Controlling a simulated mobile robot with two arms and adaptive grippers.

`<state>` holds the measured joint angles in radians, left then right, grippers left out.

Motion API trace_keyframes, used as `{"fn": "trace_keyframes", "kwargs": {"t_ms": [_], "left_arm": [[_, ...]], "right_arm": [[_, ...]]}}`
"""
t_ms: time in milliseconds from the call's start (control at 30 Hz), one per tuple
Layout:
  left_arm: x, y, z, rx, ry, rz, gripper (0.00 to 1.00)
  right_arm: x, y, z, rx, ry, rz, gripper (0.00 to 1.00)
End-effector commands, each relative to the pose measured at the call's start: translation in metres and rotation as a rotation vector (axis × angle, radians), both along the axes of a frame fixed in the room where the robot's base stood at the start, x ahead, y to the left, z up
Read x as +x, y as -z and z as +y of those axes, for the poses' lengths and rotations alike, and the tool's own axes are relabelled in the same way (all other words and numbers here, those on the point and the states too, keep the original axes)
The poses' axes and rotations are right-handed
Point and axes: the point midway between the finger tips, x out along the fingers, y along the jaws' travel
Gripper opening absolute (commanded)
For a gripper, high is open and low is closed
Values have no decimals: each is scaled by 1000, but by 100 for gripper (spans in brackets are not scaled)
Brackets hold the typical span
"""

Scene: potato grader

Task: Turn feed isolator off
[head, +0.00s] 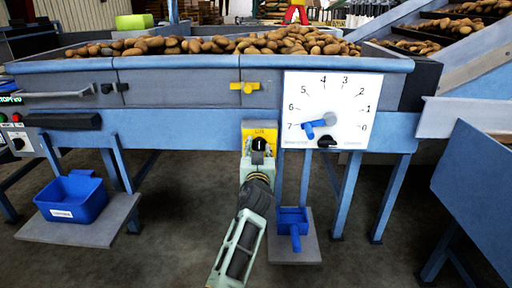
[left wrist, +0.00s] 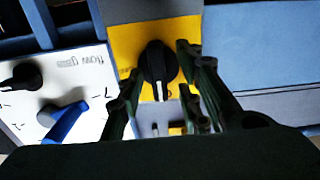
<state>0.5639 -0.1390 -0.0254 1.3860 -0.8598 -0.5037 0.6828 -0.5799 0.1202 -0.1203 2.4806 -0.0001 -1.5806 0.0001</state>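The feed isolator is a black rotary knob (left wrist: 158,68) on a yellow plate (head: 260,129), mounted on the blue front beam of the grader. In the left wrist view a white mark on the knob points toward the bottom of the picture. My left gripper (head: 259,162) is directly in front of the isolator and hides part of its plate in the head view. In the left wrist view its dark fingers (left wrist: 157,78) are apart, one on each side of the knob, with nothing gripped. Contact with the knob cannot be told. My right gripper is not in view.
A white dial panel (head: 350,105) with a blue pointer (head: 318,126) and black knob (head: 327,142) is just right of the isolator. A yellow handle (head: 245,87) is above. A blue panel (head: 480,190) stands at right.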

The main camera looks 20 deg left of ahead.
Motion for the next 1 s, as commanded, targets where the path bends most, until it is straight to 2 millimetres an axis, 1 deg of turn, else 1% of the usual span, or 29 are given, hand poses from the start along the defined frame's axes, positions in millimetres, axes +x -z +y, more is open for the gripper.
{"fn": "trace_keyframes", "kwargs": {"t_ms": [233,267,600,633,1000], "left_arm": [[0,0,-1,0,0,0,33],[0,0,-1,0,0,0,31],[0,0,-1,0,0,0,1],[0,0,-1,0,0,0,0],[0,0,-1,20,1,6,0]], "right_arm": [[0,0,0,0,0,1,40],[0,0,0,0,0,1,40],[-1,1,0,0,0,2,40],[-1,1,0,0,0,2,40],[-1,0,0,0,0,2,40]]}}
